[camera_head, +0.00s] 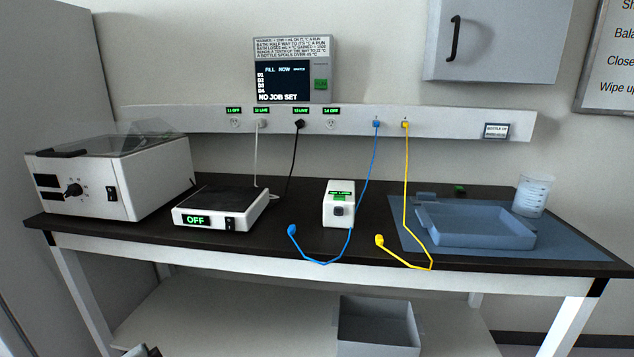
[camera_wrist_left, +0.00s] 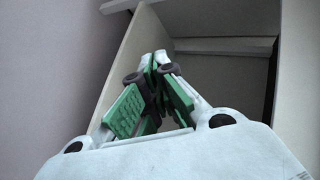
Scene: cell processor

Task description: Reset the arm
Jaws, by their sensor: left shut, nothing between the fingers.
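My left gripper (camera_wrist_left: 156,68) shows in the left wrist view with its green-padded fingers brought together and nothing between them. It is apart from the bench and points toward a pale panelled space below or beside it. In the head view only a small dark and grey piece, possibly my left arm, shows at the bottom edge left of centre. My right gripper is in neither view.
A dark bench (camera_head: 285,235) carries a white lidded machine (camera_head: 120,185), a flat device reading OFF (camera_head: 215,210), a small white box (camera_head: 338,208), a blue tray (camera_head: 470,228) and a beaker (camera_head: 533,195). A grey bin (camera_head: 378,325) stands below.

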